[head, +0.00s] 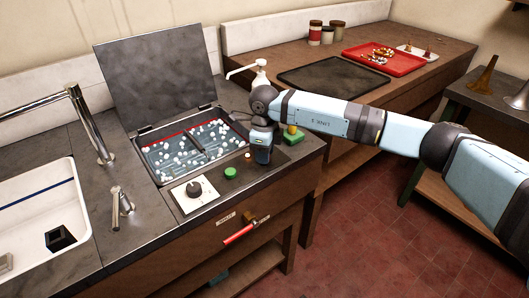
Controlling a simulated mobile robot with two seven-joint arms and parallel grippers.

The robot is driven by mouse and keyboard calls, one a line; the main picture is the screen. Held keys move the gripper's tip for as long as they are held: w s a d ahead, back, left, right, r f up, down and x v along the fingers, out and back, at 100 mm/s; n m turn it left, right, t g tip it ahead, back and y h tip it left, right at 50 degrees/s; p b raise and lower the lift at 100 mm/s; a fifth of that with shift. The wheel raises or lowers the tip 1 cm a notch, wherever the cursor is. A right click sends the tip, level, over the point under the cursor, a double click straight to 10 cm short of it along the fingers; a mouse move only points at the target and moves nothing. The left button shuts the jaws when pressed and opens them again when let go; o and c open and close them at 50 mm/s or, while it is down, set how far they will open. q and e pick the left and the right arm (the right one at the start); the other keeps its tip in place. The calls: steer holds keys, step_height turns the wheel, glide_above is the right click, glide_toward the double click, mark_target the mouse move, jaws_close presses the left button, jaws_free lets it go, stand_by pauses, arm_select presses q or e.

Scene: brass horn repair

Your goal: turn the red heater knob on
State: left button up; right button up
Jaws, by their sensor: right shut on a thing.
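My right gripper (262,156) reaches down from the right to the far right end of the control strip on the dark counter (140,235). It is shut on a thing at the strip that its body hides. The place fits the red heater knob, but its colour and angle cannot be seen. To its left on the strip are a small pale-orange button (249,157), a green button (231,173) and a black dial (194,188) on a white plate. My left gripper is not in view.
An open-lidded bath (165,178) with white balls lies behind the controls, its lid (155,70) upright. A red-handled valve (240,235) sticks out of the cabinet front. A green-and-yellow block (293,135) is right of the gripper. A tap (88,120) and sink (70,190) are left.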

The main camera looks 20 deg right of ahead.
steer(key=m, duration=0.4)
steer(key=shift+m, duration=0.3)
stand_by(0.5)
steer(key=o, duration=0.9)
steer(key=shift+r, duration=0.15)
steer(key=shift+r, duration=6.8)
